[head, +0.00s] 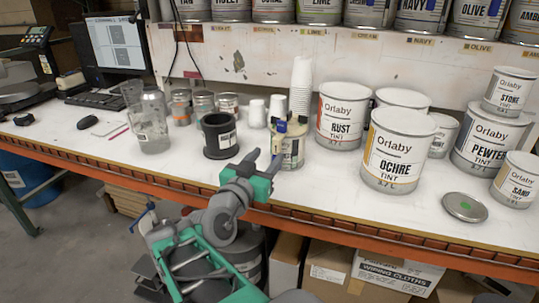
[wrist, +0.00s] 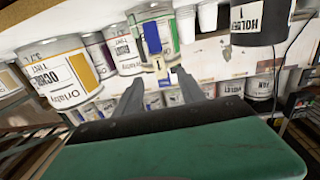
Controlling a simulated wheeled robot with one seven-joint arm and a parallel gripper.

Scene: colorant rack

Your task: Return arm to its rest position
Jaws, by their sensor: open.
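My gripper (head: 266,158) is at the front edge of the bench, with its fingers pointing toward the back. It is open with nothing between its fingers. In the wrist view, which looks upside down, the two grey fingertips (wrist: 158,78) stand apart. A small labelled can (head: 291,150) with blue and yellow parts on top stands just beyond the fingers; it also shows in the wrist view (wrist: 154,36). I cannot tell whether a fingertip touches it. My arm reaches up to the bench from below.
A black holder (head: 219,136) stands left of the small can. RUST (head: 340,115) and OCHRE (head: 396,150) tins stand to the right, near a loose lid (head: 464,208). A clear pitcher (head: 151,128) is at left. Boxes (head: 390,268) lie under the orange bench edge (head: 330,227).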

